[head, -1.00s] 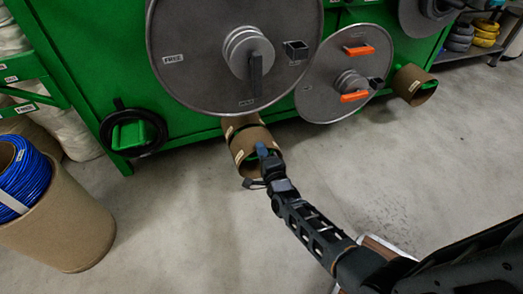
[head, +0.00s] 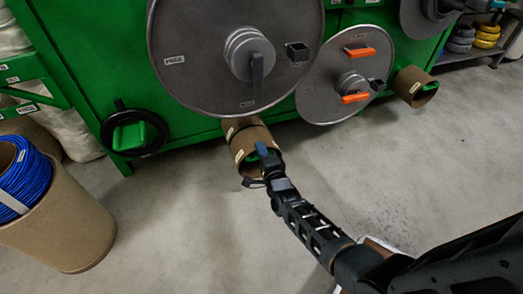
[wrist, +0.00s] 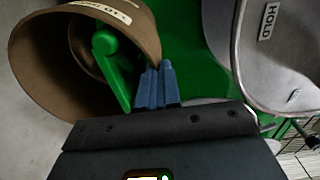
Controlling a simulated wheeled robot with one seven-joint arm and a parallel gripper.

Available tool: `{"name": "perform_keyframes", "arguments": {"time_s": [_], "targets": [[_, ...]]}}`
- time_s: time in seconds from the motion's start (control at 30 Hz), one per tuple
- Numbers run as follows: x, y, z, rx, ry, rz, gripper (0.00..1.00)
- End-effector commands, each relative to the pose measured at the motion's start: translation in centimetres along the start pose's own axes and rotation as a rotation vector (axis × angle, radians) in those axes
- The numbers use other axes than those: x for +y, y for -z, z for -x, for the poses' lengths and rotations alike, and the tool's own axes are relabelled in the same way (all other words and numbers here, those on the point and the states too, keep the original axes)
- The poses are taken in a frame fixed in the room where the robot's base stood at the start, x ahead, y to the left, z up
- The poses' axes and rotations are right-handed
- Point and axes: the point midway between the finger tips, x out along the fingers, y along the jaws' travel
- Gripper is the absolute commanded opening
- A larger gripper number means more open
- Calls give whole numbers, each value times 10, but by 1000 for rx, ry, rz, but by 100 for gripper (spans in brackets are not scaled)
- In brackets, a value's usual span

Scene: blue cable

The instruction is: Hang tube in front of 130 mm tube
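A brown cardboard tube (head: 243,147) with a pale label sits under the large grey reel, its open end facing out. It also shows in the wrist view (wrist: 45,65), with a green peg (wrist: 116,68) inside it. A second brown tube (head: 236,124) is directly behind it, nearer the green cabinet; its size marking is unreadable. My gripper (head: 264,150) is at the front tube's right rim. In the wrist view its blue fingers (wrist: 158,86) are close together with the tube wall between them. The exact contact is partly hidden.
The large grey reel (head: 205,60) hangs just above the tubes, and a smaller reel (head: 325,85) is to the right. Another brown tube (head: 408,88) is farther right. A barrel (head: 65,235) with blue cable (head: 28,175) stands at left. The floor between is clear.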

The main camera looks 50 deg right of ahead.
Motion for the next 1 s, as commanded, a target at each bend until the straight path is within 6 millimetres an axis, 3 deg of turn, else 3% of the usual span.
{"name": "perform_keyframes", "arguments": {"time_s": [1.0], "targets": [[0, 0, -11, 0, 1, 0, 0]]}}
